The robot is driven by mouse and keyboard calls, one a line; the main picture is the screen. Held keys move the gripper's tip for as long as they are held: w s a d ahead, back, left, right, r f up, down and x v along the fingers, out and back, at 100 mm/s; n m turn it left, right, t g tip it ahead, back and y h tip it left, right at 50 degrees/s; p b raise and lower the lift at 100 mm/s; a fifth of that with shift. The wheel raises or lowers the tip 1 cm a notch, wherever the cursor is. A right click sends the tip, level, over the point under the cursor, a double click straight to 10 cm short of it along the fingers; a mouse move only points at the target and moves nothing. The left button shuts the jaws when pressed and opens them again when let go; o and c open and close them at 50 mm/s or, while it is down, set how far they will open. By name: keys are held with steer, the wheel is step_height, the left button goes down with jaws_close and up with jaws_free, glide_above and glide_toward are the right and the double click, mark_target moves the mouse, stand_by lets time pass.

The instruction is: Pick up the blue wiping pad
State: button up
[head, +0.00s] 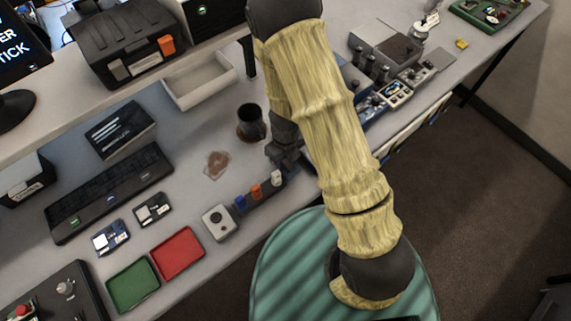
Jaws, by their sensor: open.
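I cannot make out a blue wiping pad for certain. A blue-grey item (354,78) shows in part just right of my arm's upper links, and the arm hides the bench around it. My gripper (283,166) is a dark shape at the bench's front part, seen from above and partly covered by my arm. It is open, and I see nothing held in it. It is right of a dark cup (251,122) and just above a dark rack with blue, orange and white pieces (257,191). A brown spill-like patch (216,165) lies on the bench left of it.
A white tray (200,82) stands behind the cup. A keyboard-like dark bar (108,193), a red tray (177,252), a green tray (132,285) and a grey box with a round knob (219,222) fill the left front. Instruments crowd the bench right of my arm.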

mark_target(285, 161)
stand_by(0.3)
steer(key=c, duration=1.1)
steer(key=shift+r, duration=0.1)
step_height(285, 161, up, 10)
steer(key=p, duration=0.3)
steer(key=shift+o, duration=0.9)
steer(key=shift+c, duration=0.2)
